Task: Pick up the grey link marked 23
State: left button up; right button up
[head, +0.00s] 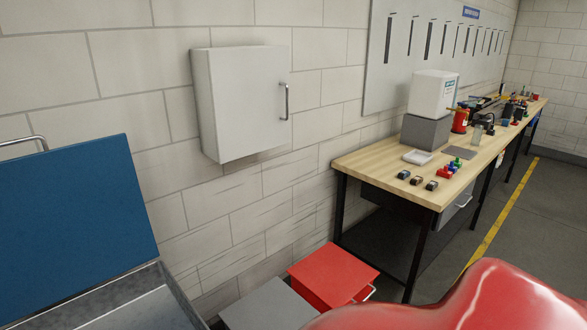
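No link with a readable 23 shows in the head view. Three small dark and greyish pieces lie in a row near the front left edge of the workbench: a left one (404,174), a middle one (416,180) and a right one (432,185). They are too small for me to read any marking or tell whether one is the grey link. Neither of my grippers is in view.
The wooden workbench (372,165) runs along the wall and holds a white tray (417,157), small red parts (445,172), a grey box (425,132) and several tools. Below stand red (333,273) and grey (268,306) boxes. An open blue lid (75,210) is at left.

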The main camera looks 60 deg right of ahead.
aim_at(432, 185)
jog(key=z, duration=2.9)
jog(key=i+l, duration=0.1)
jog(key=i, duration=0.75)
jog(key=l, duration=0.05)
